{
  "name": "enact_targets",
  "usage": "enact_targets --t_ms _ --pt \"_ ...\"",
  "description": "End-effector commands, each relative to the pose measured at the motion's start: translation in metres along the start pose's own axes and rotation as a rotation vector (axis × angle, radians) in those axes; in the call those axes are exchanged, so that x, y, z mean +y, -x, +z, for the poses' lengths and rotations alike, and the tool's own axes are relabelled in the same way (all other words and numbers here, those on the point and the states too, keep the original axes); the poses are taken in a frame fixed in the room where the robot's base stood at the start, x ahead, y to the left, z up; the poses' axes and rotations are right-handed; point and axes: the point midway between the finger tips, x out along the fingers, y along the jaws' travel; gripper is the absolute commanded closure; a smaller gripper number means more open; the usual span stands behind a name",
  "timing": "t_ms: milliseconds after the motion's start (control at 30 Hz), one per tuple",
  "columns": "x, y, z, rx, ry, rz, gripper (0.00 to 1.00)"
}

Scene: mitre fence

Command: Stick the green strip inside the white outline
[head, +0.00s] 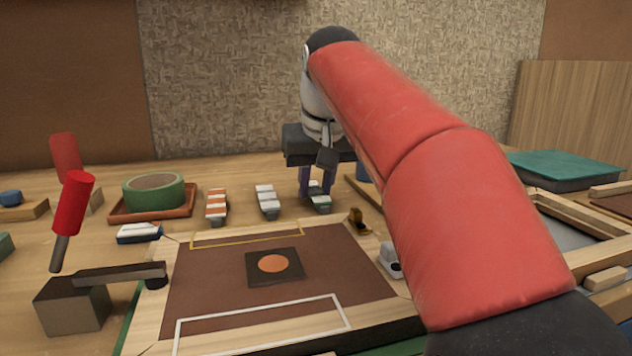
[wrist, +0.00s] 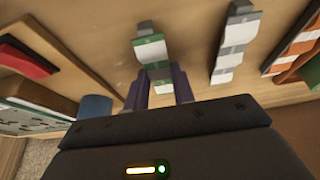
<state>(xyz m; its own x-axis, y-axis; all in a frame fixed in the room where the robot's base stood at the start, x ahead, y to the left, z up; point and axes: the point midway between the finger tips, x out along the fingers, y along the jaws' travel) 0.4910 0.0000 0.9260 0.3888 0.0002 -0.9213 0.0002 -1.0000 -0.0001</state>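The green strip (head: 320,201) is a short green-and-white piece on the table behind the board, at the right end of a row of similar strips. It also shows in the wrist view (wrist: 150,50), running down between my fingers. My gripper (head: 316,190) points down over it, its two purple fingers apart on either side of the strip; the fingers also show in the wrist view (wrist: 160,78). I see no clear grip on the strip, so it looks open. The white outline (head: 262,312) lies empty along the near edge of the brown board (head: 205,285).
An orange strip (head: 217,205) and a grey-white strip (head: 267,200) stand left of the green one. A yellow outline (head: 246,240) and dark square (head: 258,277) mark the board. A clamp (head: 75,303) with red handle is at left. A brass piece (head: 359,220) sits right.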

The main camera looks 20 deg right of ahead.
Motion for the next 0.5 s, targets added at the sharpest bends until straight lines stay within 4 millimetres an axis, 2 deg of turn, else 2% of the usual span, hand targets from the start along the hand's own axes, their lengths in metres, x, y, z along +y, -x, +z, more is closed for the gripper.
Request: enact_targets --t_ms 133,167,300,500 --pt "0.0001 0.0001 -0.0001 0.0 0.0 0.0 0.81" --pt "0.0001 0.0001 -0.0001 0.0 0.0 0.0 0.78" --pt "0.0001 0.0002 -0.0001 0.001 0.0 0.0 0.94" --pt "0.0001 0.0025 -0.0011 0.001 0.0 0.0 0.94"
